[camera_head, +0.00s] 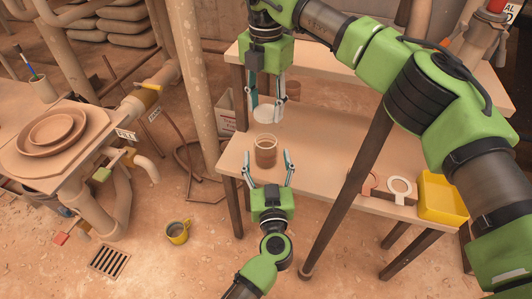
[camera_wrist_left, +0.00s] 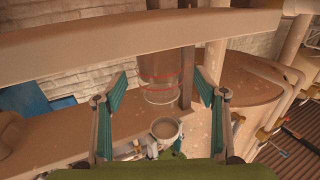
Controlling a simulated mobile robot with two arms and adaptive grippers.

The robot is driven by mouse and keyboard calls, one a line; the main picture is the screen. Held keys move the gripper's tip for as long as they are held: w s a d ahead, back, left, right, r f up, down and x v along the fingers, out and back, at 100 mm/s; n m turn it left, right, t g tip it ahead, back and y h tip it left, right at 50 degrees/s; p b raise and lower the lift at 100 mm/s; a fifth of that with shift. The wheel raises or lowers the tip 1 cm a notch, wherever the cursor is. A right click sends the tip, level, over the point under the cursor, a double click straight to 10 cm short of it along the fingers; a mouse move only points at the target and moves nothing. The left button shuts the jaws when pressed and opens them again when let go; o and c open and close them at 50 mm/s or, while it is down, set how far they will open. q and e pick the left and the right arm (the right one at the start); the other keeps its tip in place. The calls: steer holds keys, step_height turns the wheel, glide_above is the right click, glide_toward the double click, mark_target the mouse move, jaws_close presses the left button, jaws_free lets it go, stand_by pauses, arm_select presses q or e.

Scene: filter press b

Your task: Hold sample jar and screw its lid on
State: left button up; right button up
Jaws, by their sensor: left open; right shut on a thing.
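The sample jar (camera_head: 265,152), clear with brown contents, stands upright near the front edge of the workbench. My left gripper (camera_head: 267,156) is open, a finger on each side of it with gaps showing. In the left wrist view the jar (camera_wrist_left: 160,82), with red lines around it, sits between the spread fingers (camera_wrist_left: 160,77). My right gripper (camera_head: 265,116) points down beyond the jar, shut on a pale round lid (camera_head: 264,113) apart from the jar. A round, rimmed thing (camera_wrist_left: 165,128) in the left wrist view appears to be this lid.
The workbench (camera_head: 325,160) has free room right of the jar. A yellow bin (camera_head: 442,197) and a holder with a white ring (camera_head: 399,186) stand at its right end. A higher shelf (camera_head: 325,60) runs behind. A yellow mug (camera_head: 178,233) is on the floor.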

mark_target(266, 122)
arm_select(q)
steer(key=shift+w+a, duration=0.1)
steer(key=shift+w, duration=1.3)
steer(key=c, duration=1.7)
arm_select(e)
steer(key=shift+f, duration=2.5)
steer(key=shift+f, duration=0.15)
